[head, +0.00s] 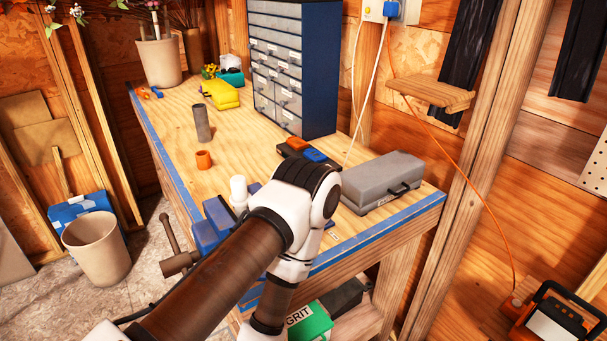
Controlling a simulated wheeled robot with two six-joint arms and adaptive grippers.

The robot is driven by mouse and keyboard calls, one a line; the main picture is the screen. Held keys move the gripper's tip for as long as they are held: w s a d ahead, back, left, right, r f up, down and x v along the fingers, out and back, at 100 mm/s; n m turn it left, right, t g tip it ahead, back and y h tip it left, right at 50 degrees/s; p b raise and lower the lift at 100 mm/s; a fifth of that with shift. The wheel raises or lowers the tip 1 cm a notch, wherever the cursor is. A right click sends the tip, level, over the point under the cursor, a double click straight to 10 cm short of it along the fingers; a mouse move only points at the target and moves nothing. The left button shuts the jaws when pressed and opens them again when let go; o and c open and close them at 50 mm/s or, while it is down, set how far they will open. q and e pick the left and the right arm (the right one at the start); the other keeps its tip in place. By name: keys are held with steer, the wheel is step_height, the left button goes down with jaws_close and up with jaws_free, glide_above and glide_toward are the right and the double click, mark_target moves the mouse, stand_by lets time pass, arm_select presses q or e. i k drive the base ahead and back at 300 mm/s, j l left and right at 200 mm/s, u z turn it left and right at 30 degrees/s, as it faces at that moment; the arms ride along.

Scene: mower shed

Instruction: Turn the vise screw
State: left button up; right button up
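A blue bench vise (208,233) sits at the near left edge of the wooden workbench (175,130), partly hidden behind my arm. My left arm comes in from the lower left, bends over the bench front and drops out of the bottom of the view. Its gripper does not show. My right gripper does not show either.
A grey case (382,182) lies at the bench's right end. A white bottle (238,192) stands beside the vise. A grey cylinder (202,123) and an orange cup (204,160) stand farther back. A beige bin (97,248) is on the floor at left, leaving some floor free near the screw.

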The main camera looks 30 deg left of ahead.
mark_target(169, 267)
steer(key=u, duration=0.45)
steer(key=k+j+u, duration=0.1)
steer(key=u, duration=0.35)
steer(key=j+u, duration=0.1)
steer(key=u, duration=0.3)
steer(key=k+j+u, duration=0.1)
steer(key=u, duration=0.35)
